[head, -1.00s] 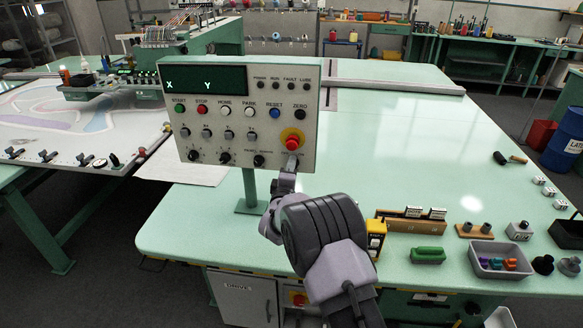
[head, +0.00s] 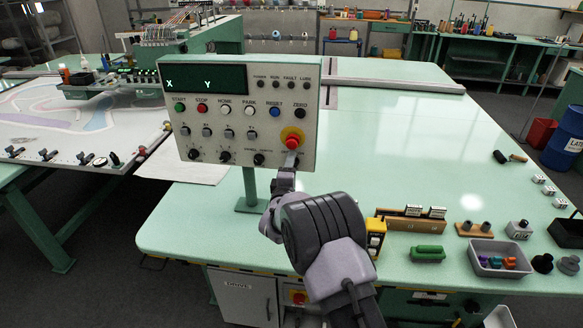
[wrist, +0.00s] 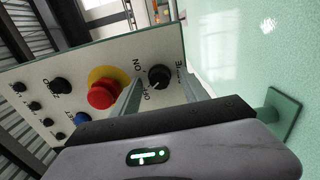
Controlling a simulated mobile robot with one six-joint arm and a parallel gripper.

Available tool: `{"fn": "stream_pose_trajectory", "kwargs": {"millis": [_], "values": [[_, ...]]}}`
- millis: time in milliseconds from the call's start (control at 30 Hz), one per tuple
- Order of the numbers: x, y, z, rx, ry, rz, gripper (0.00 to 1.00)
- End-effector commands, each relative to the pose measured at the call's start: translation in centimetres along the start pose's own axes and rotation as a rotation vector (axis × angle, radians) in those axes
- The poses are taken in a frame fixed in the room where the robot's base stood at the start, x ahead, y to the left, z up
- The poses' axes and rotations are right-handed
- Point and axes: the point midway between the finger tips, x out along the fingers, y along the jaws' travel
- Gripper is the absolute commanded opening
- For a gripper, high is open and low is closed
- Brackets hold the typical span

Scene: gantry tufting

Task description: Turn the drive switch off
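The drive switch is a black round knob (wrist: 160,77) on the control panel, at its lower right corner, below the red emergency button. In the wrist view the words ON and OFF stand beside it, and a label on its other side is partly legible. Its pointer position is too small to read. My gripper (wrist: 160,92) is open, with one finger on each side of the knob in the picture; contact is not clear. In the head view my gripper (head: 290,160) is at the panel's lower right and hides the knob.
The control panel (head: 220,150) stands on a post above the green table (head: 390,120). The red emergency button (wrist: 102,95) with its yellow collar is close to my fingers. A yellow box (head: 375,238) and a grey tray (head: 475,268) lie to the right.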

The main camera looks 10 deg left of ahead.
Motion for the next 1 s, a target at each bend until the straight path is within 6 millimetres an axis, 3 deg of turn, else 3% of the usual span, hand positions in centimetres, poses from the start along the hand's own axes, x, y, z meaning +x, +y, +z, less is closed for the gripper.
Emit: {"fn": "stream_pose_trajectory", "kwargs": {"millis": [200,333,700,833,1000], "values": [[-0.1,0.0,0.0,0.000,0.000,-0.001,0.52],[-1.6,0.1,-0.1,0.000,0.002,-0.002,0.52],[-13.2,0.1,-0.1,-0.002,0.003,-0.003,0.52],[-15.9,0.0,-0.1,-0.001,0.002,-0.001,0.52],[-17.4,0.0,0.0,-0.001,0.000,-0.001,0.52]]}}
